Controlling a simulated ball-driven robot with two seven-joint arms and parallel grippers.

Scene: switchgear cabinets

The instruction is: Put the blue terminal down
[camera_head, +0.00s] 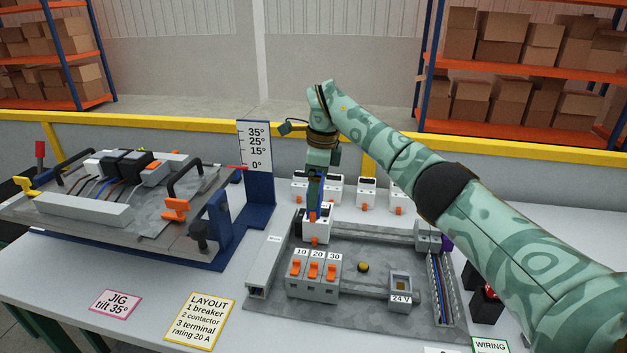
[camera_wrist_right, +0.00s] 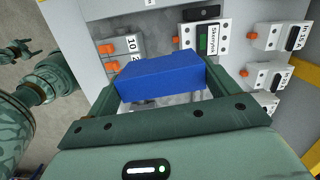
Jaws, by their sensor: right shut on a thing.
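My right gripper (camera_head: 316,194) points down over the back left of the grey mounting plate (camera_head: 345,312). It is shut on the blue terminal, a plain blue block (camera_wrist_right: 160,80) that lies across the jaws in the right wrist view. In the head view only a narrow blue strip of the terminal (camera_head: 322,194) shows beside the fingers. A white device with an orange lever (camera_head: 318,230) is on the plate just below the gripper; I cannot tell whether the terminal touches it. My left gripper is in neither view.
Three breakers marked 10, 20 and 30 (camera_head: 315,275) stand at the plate's front left. A 24 V unit (camera_head: 401,290) is at right. Several white devices (camera_head: 367,192) stand behind the plate. A tilted jig (camera_head: 120,200) and a blue angle gauge (camera_head: 256,175) are at left.

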